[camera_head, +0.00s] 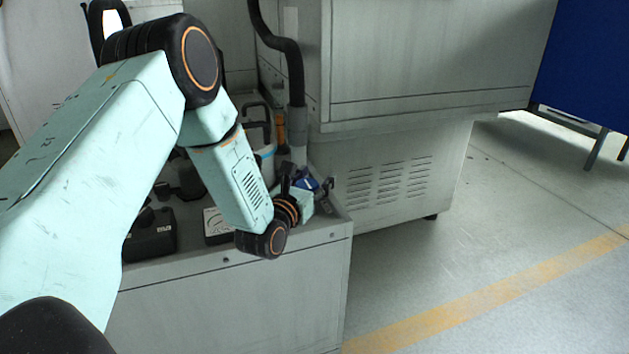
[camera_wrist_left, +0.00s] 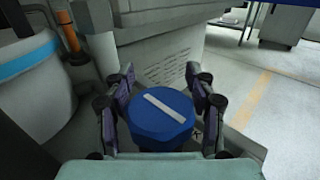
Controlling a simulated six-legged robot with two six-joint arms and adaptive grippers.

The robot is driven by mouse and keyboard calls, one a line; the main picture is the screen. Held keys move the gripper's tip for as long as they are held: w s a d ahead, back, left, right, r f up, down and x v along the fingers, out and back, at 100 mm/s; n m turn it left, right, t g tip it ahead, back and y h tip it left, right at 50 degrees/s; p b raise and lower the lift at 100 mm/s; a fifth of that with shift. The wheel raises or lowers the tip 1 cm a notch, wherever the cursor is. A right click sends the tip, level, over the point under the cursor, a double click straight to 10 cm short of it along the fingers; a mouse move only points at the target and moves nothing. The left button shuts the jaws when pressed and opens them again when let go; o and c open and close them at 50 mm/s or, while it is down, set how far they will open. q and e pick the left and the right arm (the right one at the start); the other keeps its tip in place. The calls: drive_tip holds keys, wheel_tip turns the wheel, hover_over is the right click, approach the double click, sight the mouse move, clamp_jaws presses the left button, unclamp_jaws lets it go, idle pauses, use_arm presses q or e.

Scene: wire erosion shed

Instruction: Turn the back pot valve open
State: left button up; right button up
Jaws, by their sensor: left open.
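A blue valve knob (camera_wrist_left: 160,125) with a pale bar across its top sits low in the middle of the left wrist view. A small part of the blue knob (camera_head: 309,184) shows in the head view at the far right corner of the grey cabinet top. My left gripper (camera_wrist_left: 166,82) is open, with one dark finger on each side of the knob. I cannot tell whether either finger touches it. In the head view my left gripper (camera_head: 306,182) is partly hidden by its own wrist. My right gripper is not in view.
A white pot (camera_wrist_left: 32,75) with a blue band stands left of the knob. An orange-sleeved pipe (camera_wrist_left: 69,36) and a black hose (camera_head: 289,55) rise behind. A large grey machine (camera_head: 400,150) stands close behind the knob. Floor at the right is clear.

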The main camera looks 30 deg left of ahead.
use_arm(q)
drive_tip(key=c, duration=0.9)
drive_tip(key=shift+f, duration=0.15)
drive_tip(key=shift+c, duration=1)
drive_tip(key=shift+f, duration=0.1)
drive_tip(key=shift+c, duration=0.2)
